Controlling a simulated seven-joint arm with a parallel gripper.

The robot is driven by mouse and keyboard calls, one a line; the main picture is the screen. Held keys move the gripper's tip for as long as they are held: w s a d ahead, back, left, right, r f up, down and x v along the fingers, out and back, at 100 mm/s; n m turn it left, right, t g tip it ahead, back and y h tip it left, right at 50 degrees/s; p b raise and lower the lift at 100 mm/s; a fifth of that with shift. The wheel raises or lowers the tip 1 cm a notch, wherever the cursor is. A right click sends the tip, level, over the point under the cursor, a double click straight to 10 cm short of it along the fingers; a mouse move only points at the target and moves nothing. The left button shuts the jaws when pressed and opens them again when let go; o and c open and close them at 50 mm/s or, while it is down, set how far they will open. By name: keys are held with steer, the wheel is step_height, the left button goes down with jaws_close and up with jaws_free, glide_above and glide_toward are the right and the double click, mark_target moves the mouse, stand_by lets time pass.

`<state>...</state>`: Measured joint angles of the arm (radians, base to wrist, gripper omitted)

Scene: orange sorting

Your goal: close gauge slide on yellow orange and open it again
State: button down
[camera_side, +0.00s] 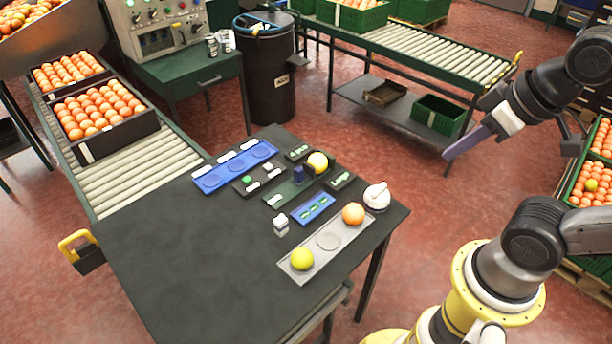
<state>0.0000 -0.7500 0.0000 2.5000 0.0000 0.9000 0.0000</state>
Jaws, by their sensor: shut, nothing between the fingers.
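A yellow orange (317,162) sits at the far end of a dark green gauge base (284,194) on the dark table. A small dark blue block (298,174), which looks like the gauge slide, stands on the base just left of the orange. Whether it touches the orange is too small to tell. My gripper (450,154) is high at the upper right, well away from the table, with its purple fingers shut and empty.
A grey tray (327,258) holds another yellow orange (302,258) and an orange fruit (353,213), with its middle place empty. A blue tray (235,167), a small blue plate (313,209) and a white round-topped object (377,196) stand nearby. The table's front left is clear.

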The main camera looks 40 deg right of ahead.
stand_by(0.3)
steer(key=c, duration=1.4)
jaws_free()
steer(key=o, duration=0.4)
steer(key=shift+w+r+t, duration=0.15)
steer(key=shift+w+r, duration=0.2)
steer(key=shift+r, duration=0.3)
steer(key=shift+w+r+t, duration=0.15)
steer(key=shift+w+r, duration=0.15)
steer(key=shift+r, duration=0.3)
steer(key=shift+o, duration=0.2)
steer(key=w+r, duration=0.5)
steer(key=w, duration=0.2)
steer(key=g, duration=0.6)
glide_above(299, 169)
step_height(299, 169, down, 24)
step_height(299, 169, down, 14)
steer(key=shift+r, duration=0.15)
